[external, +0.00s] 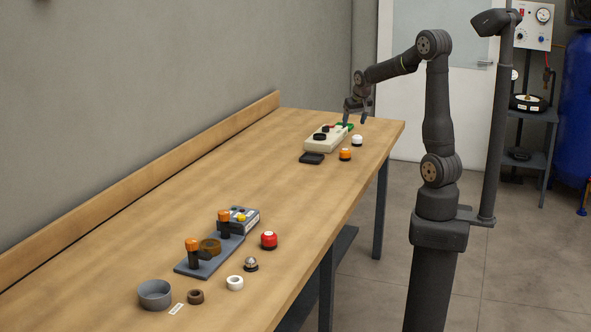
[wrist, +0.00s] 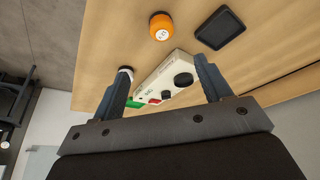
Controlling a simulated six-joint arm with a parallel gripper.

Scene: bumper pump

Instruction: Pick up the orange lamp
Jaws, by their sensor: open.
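An orange lamp (external: 345,154) with a dark base stands on the wooden bench near its right edge. In the wrist view the orange lamp (wrist: 160,27) shows at the top middle, beyond the fingertips and clear of them. My gripper (external: 356,120) is above the far end of the bench, over the beige control box. In the wrist view my gripper (wrist: 163,68) has its two fingers spread with nothing held between them; the beige box shows behind the gap.
Near the lamp are the beige box (external: 324,139), a black tray (external: 311,158) and a white-topped lamp (external: 357,140). Toward the near end stand a grey fixture (external: 209,257) with two orange-topped posts, a red button (external: 269,240) and a grey bowl (external: 154,294). The bench middle is clear.

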